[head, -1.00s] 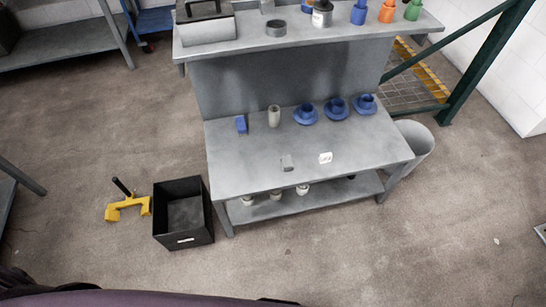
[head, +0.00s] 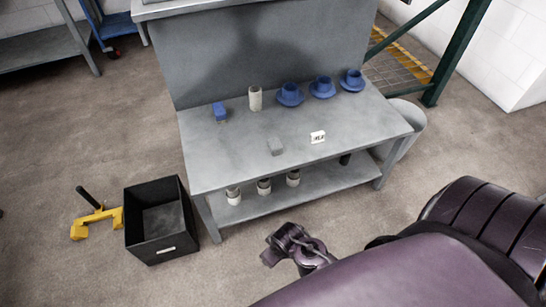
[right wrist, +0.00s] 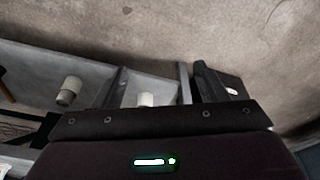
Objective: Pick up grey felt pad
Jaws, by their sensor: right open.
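The grey felt pad (head: 275,146) is a small light-grey block lying on the grey workbench top (head: 235,165), near its front edge, left of a white label card. My right gripper (head: 268,255) is in front of the bench and below the level of its top, apart from the pad. In the right wrist view its two dark fingers (right wrist: 160,82) stand apart with nothing held between them. The pad cannot be made out in the right wrist view. My left gripper is not in view.
On the bench stand a blue block (head: 220,112), a pale cylinder (head: 255,98), several blue flanged parts (head: 290,95) and the card (head: 318,137). White-topped cylinders (head: 264,187) stand on the lower shelf. A black bin (head: 150,248) and yellow tool (head: 95,220) are on the floor at left.

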